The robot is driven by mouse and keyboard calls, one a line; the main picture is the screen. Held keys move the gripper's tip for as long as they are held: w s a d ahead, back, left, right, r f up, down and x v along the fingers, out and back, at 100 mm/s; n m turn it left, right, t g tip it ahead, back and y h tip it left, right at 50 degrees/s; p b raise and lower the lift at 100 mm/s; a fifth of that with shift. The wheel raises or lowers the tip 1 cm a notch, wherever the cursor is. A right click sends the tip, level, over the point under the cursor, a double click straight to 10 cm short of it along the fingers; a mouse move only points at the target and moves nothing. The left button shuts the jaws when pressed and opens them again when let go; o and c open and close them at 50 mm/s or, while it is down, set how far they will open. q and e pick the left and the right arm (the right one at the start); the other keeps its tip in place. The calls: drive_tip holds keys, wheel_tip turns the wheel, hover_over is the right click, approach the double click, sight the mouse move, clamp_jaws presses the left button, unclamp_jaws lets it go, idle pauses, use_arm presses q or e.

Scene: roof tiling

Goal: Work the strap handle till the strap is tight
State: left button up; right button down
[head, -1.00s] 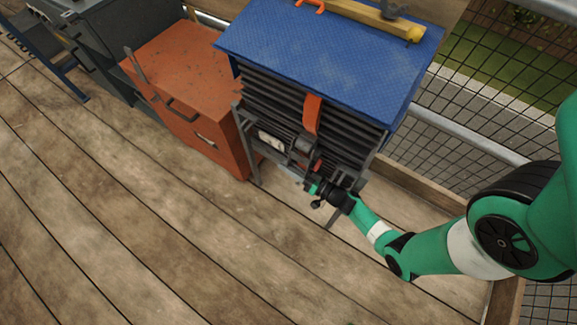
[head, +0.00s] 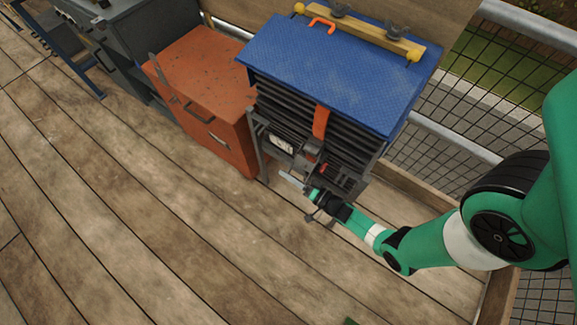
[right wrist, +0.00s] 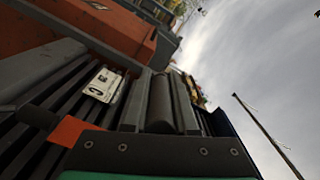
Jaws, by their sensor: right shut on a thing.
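The orange strap (head: 320,122) runs down the front of a stack of dark slats or tiles under a blue cover. It also shows as an orange piece in the right wrist view (right wrist: 72,130). My right gripper (head: 313,191) is low at the front of the stack, below the strap. In the right wrist view it is shut on the strap handle, a dark round bar (right wrist: 161,103) between its two fingers. The handle is small and partly hidden by the gripper in the head view. How tight the strap is cannot be told. My left gripper is not in view.
The blue cover (head: 340,70) carries a yellow level (head: 365,35) and an orange hook-shaped item (head: 321,24). An orange cabinet (head: 205,85) stands close to the left. Mesh fencing (head: 480,105) is behind right. The plank floor in front is mostly clear.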

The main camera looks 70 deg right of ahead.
use_arm(q)
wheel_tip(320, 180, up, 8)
drive_tip(key=p, duration=0.7)
use_arm(e)
drive_tip(key=w+a+r+m, duration=0.1)
drive_tip(key=a+r+m, duration=0.2)
drive_tip(key=r+m, duration=0.3)
drive_tip(key=shift+r+m, duration=0.4)
drive_tip(key=shift+r, duration=0.55)
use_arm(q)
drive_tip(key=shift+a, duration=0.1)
use_arm(e)
drive_tip(key=shift+a, duration=0.1)
drive_tip(key=c, duration=0.7)
unclamp_jaws()
